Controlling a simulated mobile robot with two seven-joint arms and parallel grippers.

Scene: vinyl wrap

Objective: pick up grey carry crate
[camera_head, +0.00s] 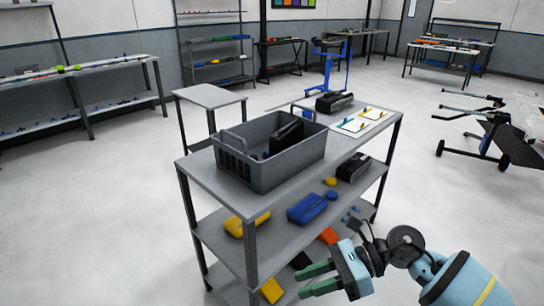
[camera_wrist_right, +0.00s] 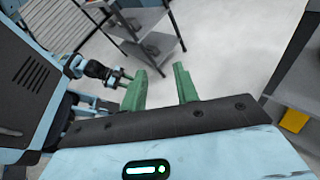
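The grey carry crate (camera_head: 236,165) stands upright on the top shelf of a grey cart, with raised handles at its ends. A black case-like item (camera_head: 286,135) and small blue bits are inside; most of its floor is hidden. My right gripper (camera_head: 317,280) is at the lower right, in front of the cart and apart from the crate. The right wrist view shows its two green fingers (camera_wrist_right: 161,88) spread with nothing between them. My left gripper is outside the head view; a small dark gripper-like part (camera_wrist_right: 118,76) in the right wrist view may be it, too small to judge.
The cart's top (camera_head: 350,142) also holds a black case (camera_head: 335,102) and white sheets with small tools (camera_head: 364,120). Its lower shelves hold a blue pouch (camera_head: 307,208) and a yellow item (camera_head: 247,223). A small grey table (camera_head: 208,97) stands behind. Floor left is clear.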

